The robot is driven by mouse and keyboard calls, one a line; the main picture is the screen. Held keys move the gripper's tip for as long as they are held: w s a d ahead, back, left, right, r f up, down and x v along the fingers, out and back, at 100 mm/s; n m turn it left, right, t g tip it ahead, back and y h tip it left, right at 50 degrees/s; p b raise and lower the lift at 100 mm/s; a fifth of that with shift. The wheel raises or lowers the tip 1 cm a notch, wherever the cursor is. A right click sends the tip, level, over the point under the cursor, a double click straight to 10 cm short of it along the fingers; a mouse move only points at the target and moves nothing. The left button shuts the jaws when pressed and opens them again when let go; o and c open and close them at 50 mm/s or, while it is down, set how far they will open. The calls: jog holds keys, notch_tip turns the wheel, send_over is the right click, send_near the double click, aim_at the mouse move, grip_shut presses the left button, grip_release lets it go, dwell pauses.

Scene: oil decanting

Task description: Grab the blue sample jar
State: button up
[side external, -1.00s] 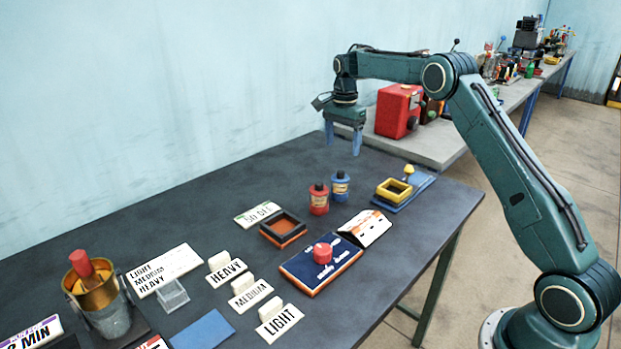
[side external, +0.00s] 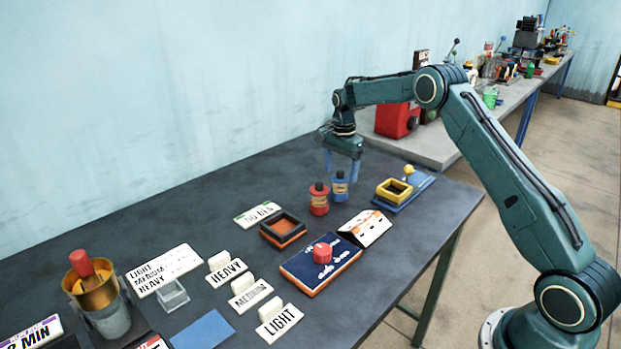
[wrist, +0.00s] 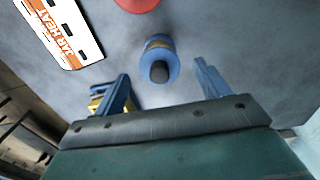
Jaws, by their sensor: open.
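The blue sample jar (side external: 340,188) stands upright on the dark table, with a dark cap and a pale label. In the wrist view the blue jar (wrist: 158,62) shows from above, its cap between the lines of the two fingers and a little beyond their tips. My gripper (side external: 341,172) is open, pointing down just above and around the top of the jar in the side view; the wrist view shows its fingers apart (wrist: 160,80) with nothing held. Whether a finger touches the jar cannot be told.
A red jar (side external: 319,200) stands close to the left of the blue one. A yellow square frame on a blue base (side external: 394,190) is to the right. A white-and-orange card (side external: 365,228) and a panel with a red knob (side external: 321,268) lie nearer the front.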

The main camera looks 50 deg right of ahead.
jog(key=shift+a+f, duration=0.1)
jog(key=shift+f, duration=2.5)
jog(key=c, duration=1.2)
jog(key=shift+r, duration=0.15)
notch_tip(320, 180, up, 20)
